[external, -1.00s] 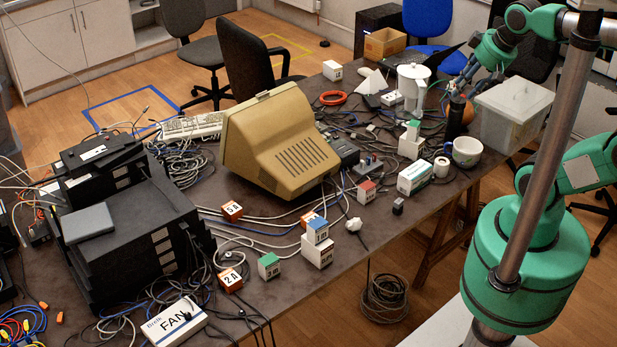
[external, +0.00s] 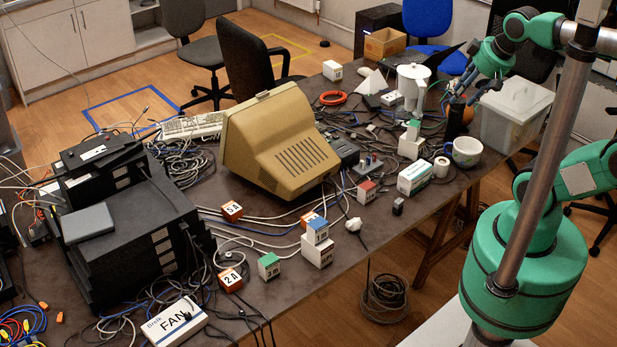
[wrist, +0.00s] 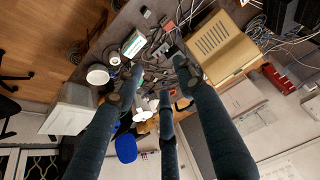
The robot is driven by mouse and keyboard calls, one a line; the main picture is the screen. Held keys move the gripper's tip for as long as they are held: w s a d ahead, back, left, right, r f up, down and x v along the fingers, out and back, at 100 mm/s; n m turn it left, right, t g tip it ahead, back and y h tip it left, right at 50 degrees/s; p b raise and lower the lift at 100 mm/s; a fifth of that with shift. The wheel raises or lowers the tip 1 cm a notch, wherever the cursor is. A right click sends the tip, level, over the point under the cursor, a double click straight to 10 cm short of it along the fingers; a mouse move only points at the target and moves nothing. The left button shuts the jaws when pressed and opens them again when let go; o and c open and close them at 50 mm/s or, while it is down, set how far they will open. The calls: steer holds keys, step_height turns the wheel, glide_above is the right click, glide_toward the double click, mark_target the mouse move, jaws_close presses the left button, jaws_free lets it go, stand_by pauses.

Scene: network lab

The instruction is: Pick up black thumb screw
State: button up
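A small dark, blocky piece (external: 398,206) stands near the front edge of the desk; it is too small for me to tell whether it is the black thumb screw. My gripper (external: 469,93) hangs over the far right part of the desk, above an upright black cylinder (external: 455,119) and away from the small dark piece. In the wrist view my gripper (wrist: 156,80) has its long dark fingers spread, with nothing visible held between them. I cannot make out the thumb screw for certain in the wrist view.
A white mug (external: 466,152), a tape roll (external: 441,167) and a green-white box (external: 413,179) stand near the front edge. A clear plastic bin (external: 515,112) is at the right. A beige monitor (external: 278,147) and loose cables crowd the desk.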

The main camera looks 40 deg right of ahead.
steer(key=shift+w+a, duration=0.1)
steer(key=w+a+f+n+g+y, duration=0.25)
steer(key=w+a+n, duration=0.95)
steer(key=w+a, duration=0.9)
steer(key=w+a+f+n+g, duration=0.1)
steer(key=w+a+f+n, duration=0.15)
steer(key=a+f, duration=0.45)
steer(key=w+a+f+n+g, duration=0.1)
steer(key=a+f+n, duration=0.3)
steer(key=a, duration=0.7)
steer(key=s+a+f+n, duration=0.2)
steer(key=a+f+n, duration=0.1)
steer(key=a+f, duration=0.5)
steer(key=s+a+f+n+g+h, duration=0.1)
steer(key=s+a+f+n, duration=0.2)
steer(key=a+f, duration=0.5)
steer(key=s+a+f+n+g, duration=0.1)
steer(key=s+a+f+n, duration=0.2)
steer(key=a+f, duration=0.6)
steer(key=shift+a, duration=1.05)
steer(key=shift+f+n+g, duration=0.25)
